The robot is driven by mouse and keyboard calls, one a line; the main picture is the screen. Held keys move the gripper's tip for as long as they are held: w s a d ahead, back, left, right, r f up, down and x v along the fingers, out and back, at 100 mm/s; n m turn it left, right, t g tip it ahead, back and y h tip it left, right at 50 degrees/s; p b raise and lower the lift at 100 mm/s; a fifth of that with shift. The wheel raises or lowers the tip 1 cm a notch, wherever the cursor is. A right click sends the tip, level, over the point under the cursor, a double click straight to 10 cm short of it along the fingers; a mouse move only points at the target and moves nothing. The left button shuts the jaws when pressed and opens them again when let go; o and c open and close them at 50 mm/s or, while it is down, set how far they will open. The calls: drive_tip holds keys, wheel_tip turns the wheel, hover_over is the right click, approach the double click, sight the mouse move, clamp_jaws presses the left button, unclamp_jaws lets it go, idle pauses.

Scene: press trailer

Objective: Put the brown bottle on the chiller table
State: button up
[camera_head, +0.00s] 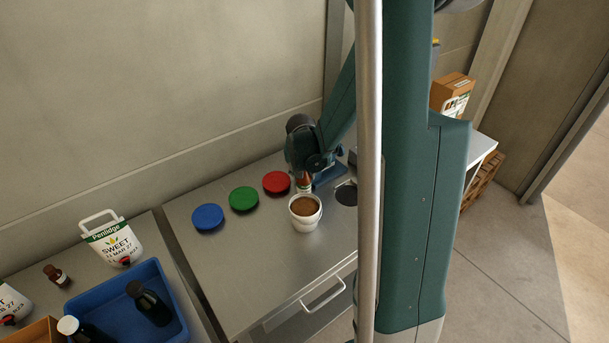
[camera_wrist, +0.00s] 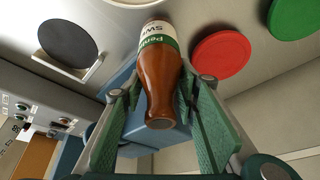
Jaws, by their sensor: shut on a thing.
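The brown bottle (camera_wrist: 160,85), with a green and white label, is between the two green fingers of my gripper (camera_wrist: 162,110) in the wrist view. My gripper (camera_head: 304,176) is shut on it. In the head view a small part of the bottle (camera_head: 304,184) shows below the gripper, over the metal-topped table (camera_head: 240,270) that I take for the chiller table. The bottle is behind the white tub, close to the red disc. I cannot tell whether its base touches the table top.
A white tub with brown contents (camera_head: 305,212) stands in front of the bottle. Red (camera_head: 277,183), green (camera_head: 244,199) and blue (camera_head: 208,217) discs lie to its left, a black disc (camera_head: 346,194) to its right. A blue crate (camera_head: 175,290) holds dark bottles at left. The table's front is clear.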

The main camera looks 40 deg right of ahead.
sight(303, 181)
drive_tip(key=shift+f, duration=0.45)
drive_tip(key=shift+f, duration=0.15)
drive_tip(key=o, duration=1.1)
drive_tip(key=shift+o, duration=0.2)
drive_tip(key=shift+r, duration=0.25)
drive_tip(key=shift+p+v, duration=0.35)
drive_tip(key=shift+v, duration=5.5)
drive_tip(key=shift+s, duration=0.15)
drive_tip(key=shift+a, duration=0.1)
